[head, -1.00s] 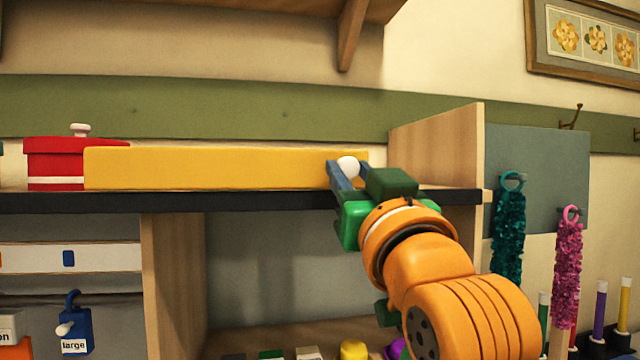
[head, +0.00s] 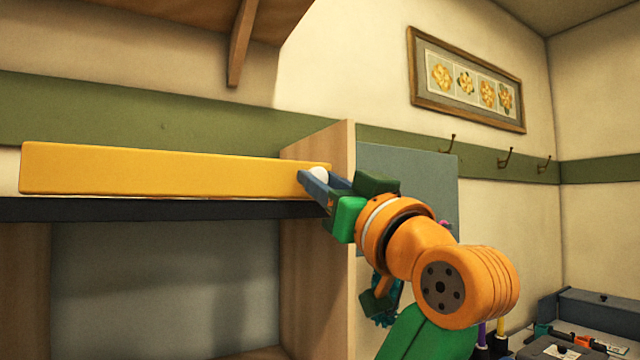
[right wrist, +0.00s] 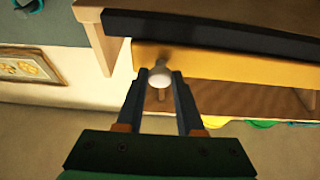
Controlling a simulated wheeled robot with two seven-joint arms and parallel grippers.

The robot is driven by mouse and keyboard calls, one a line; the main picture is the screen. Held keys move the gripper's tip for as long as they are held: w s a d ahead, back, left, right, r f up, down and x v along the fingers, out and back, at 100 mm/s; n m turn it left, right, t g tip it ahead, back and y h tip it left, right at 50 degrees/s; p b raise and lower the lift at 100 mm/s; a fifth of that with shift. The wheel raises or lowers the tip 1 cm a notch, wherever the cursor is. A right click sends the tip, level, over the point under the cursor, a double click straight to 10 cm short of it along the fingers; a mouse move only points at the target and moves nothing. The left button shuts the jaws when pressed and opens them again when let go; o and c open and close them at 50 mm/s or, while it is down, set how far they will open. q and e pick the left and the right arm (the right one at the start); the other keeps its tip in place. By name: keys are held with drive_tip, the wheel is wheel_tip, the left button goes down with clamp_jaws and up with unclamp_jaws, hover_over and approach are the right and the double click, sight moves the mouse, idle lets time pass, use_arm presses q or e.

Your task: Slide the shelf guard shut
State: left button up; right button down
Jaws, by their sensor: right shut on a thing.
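The shelf guard is a long yellow panel (head: 160,172) standing along the front of the shelf, just above its black edge (head: 150,209). Its right end overlaps the wooden side panel (head: 318,235). A white round knob (head: 319,174) sits near the guard's right end. My right gripper (head: 312,180) is shut on this knob, its fingers partly hiding it. In the right wrist view the knob (right wrist: 162,77) lies between the two fingertips, with the yellow guard (right wrist: 225,68) behind it. My left gripper is not in view.
A wooden bracket (head: 240,42) hangs above the guard. A grey-blue panel (head: 410,170) stands right of the side panel. Hooks (head: 506,158) and a framed flower picture (head: 468,82) are on the wall. Tools and a dark box (head: 600,315) lie at the lower right.

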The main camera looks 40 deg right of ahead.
drive_tip(key=c, duration=0.8)
unclamp_jaws()
drive_tip(key=shift+o, duration=1.3)
drive_tip(key=shift+d, duration=0.15)
drive_tip(key=shift+w+d, duration=0.15)
drive_tip(key=shift+d, duration=0.05)
drive_tip(key=b+v, duration=0.4)
drive_tip(key=v, duration=0.3)
drive_tip(key=shift+b, duration=0.4)
drive_tip(key=shift+f, duration=0.1)
